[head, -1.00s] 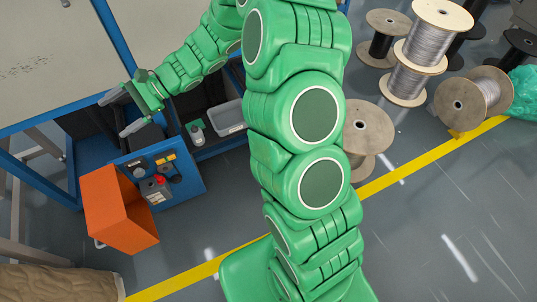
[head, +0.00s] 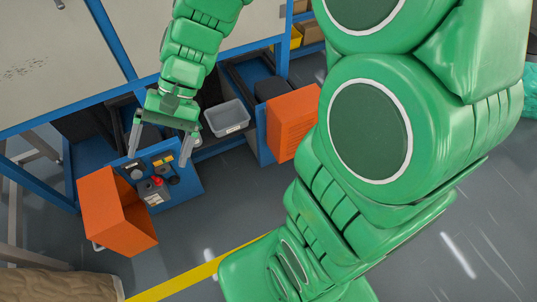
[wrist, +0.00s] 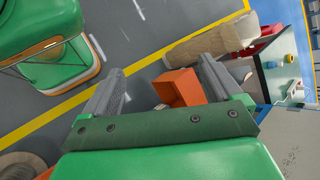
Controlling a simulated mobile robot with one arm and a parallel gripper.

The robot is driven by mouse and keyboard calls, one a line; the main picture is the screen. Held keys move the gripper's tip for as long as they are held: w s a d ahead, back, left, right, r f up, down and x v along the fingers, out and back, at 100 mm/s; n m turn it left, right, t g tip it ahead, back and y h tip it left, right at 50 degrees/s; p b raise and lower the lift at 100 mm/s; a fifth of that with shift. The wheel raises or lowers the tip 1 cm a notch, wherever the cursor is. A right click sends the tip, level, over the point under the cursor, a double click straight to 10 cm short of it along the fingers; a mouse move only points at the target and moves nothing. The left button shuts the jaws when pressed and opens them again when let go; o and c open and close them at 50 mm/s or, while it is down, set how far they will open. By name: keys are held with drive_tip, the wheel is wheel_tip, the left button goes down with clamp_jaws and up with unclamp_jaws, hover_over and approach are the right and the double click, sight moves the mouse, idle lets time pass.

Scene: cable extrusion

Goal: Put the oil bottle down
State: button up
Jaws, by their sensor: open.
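My gripper (head: 160,156) is open, its two grey fingers spread wide with nothing between them. In the head view it hangs over the blue control panel (head: 188,189). A small bottle-like thing (head: 196,139), probably the oil bottle, stands on the dark shelf left of the grey tray, partly hidden by the right finger. I cannot make out its label. The wrist view shows both fingers (wrist: 163,78) apart, with no bottle in sight.
The panel carries a grey box with a red top (head: 155,188). Orange boxes stand at its left (head: 118,222) and farther right (head: 291,122). The grey tray (head: 227,117) sits on the shelf. The machine's pale top (head: 45,60) lies behind. My own arm covers much of the right.

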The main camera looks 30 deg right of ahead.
drive_tip(key=s+d+r+n+t+h, duration=0.1)
drive_tip(key=s+d+h, duration=0.2)
drive_tip(key=s+d, duration=0.3)
drive_tip(key=s+d+r+n+t+h, duration=0.1)
drive_tip(key=s+d+h, duration=0.3)
drive_tip(key=s+d, duration=0.3)
drive_tip(key=d, duration=0.5)
drive_tip(key=shift+d+t+h, duration=0.2)
drive_tip(key=shift+t+h, duration=0.1)
drive_tip(key=shift+t, duration=0.1)
drive_tip(key=shift+s, duration=0.1)
